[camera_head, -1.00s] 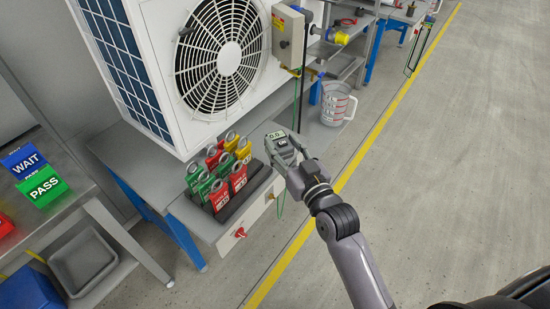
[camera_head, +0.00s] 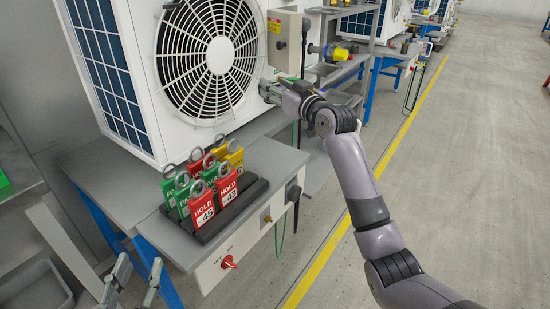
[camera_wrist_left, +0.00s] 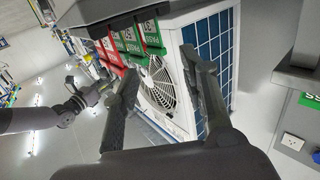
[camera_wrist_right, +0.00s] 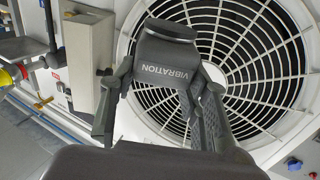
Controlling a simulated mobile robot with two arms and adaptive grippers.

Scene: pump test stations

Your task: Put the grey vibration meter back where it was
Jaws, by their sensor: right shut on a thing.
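The grey vibration meter (camera_wrist_right: 168,62), marked VIBRATION, is gripped between the fingers of my right gripper (camera_wrist_right: 160,100). In the head view the meter (camera_head: 270,91) shows small at the lower right edge of the round fan grille (camera_head: 208,58). The meter is in front of the grille; I cannot tell whether it touches it. Its display is not seen now. My right gripper (camera_head: 284,90) partly hides it. My left gripper (camera_head: 139,267) is at the bottom left of the head view, open and empty, its fingers apart in the left wrist view (camera_wrist_left: 160,68).
A black rack (camera_head: 236,210) of red, green and yellow tags stands on the grey bench (camera_head: 275,165) below the fan unit. A grey control box (camera_head: 286,38) is fixed right of the grille. A yellow connector (camera_head: 338,53) is further right. The floor at right is clear.

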